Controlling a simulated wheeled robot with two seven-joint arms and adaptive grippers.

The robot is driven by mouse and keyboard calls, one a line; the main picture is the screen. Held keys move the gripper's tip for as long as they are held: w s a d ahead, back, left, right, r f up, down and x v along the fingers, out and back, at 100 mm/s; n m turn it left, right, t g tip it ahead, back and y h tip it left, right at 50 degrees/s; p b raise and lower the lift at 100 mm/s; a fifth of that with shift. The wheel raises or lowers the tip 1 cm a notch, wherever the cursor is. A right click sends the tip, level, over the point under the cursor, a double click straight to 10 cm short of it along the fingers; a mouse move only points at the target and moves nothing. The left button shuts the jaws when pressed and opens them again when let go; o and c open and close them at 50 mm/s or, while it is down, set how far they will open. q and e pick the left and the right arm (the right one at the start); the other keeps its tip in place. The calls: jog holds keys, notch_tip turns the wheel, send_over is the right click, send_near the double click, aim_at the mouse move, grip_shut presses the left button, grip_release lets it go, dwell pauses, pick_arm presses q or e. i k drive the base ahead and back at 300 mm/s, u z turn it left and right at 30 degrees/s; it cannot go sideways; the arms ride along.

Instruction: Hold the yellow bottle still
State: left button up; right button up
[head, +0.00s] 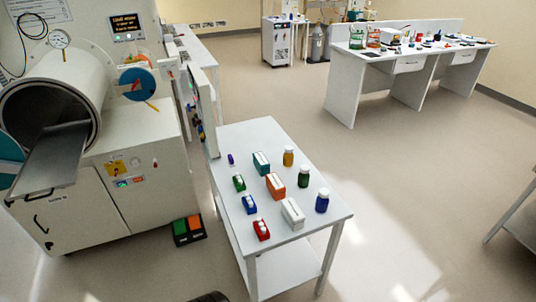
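The yellow bottle (288,156) stands upright on the white table (262,135), toward its back right. Nothing touches the yellow bottle. Neither of my grippers shows in the head view.
Teal (261,163), orange (275,186) and white (292,213) boxes stand left of the bottles, with smaller coloured items farther left. Floor right of the table is clear.

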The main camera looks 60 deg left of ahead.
aim_at(287, 159)
jog(key=u, duration=1.05)
jog(key=i, duration=0.95)
jog(key=u, duration=1)
